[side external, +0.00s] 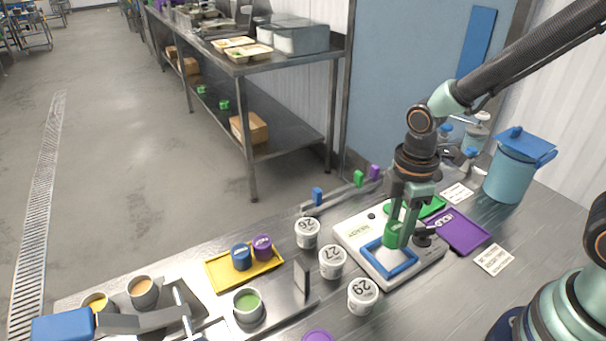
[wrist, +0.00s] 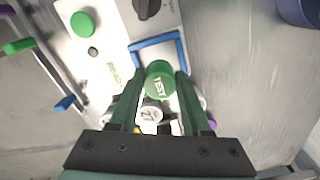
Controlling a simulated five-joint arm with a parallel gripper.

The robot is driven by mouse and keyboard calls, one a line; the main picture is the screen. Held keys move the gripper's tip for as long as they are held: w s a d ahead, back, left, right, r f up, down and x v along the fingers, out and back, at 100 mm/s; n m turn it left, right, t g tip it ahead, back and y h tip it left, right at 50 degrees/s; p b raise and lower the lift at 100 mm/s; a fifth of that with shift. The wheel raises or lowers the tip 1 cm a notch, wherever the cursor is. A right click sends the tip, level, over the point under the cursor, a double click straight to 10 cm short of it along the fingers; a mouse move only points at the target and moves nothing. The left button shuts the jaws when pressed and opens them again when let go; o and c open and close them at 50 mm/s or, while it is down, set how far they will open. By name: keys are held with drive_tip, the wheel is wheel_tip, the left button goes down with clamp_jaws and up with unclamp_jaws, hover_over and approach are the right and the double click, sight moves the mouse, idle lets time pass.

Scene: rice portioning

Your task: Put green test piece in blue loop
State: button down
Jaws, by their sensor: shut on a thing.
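My gripper (side external: 398,236) is shut on the green test piece (side external: 391,236), a green cylinder marked "TEST" on top. The piece also shows between my gripper's two fingers (wrist: 160,76) in the wrist view. The blue loop (side external: 404,268) is a square frame on the white device (side external: 359,247). In the wrist view the loop's far bar (wrist: 155,41) shows beyond the piece, and its near side is hidden. In the side view the piece is upright at the loop's back edge. I cannot tell its height above the device.
White tubs numbered 26 (side external: 307,234), 27 (side external: 332,262) and 29 (side external: 362,297) stand left of the device. A black knob (side external: 423,236) is close to my gripper's right. A purple tray (side external: 461,232) and a blue pot (side external: 512,172) are further right.

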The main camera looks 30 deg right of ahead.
sight(395, 241)
drive_tip(key=shift+f, duration=2.1)
drive_tip(key=shift+f, duration=0.1)
drive_tip(key=shift+c, duration=1.8)
unclamp_jaws()
wheel_tip(395, 241, up, 12)
drive_tip(key=shift+r, duration=0.15)
drive_tip(key=d+r+m+t, duration=0.5)
drive_tip(key=r+m, duration=0.3)
drive_tip(key=m, duration=0.5)
drive_tip(key=shift+s+d+r+m+t, duration=0.15)
drive_tip(key=shift+s+d+m+t, duration=0.2)
drive_tip(key=shift+d, duration=0.4)
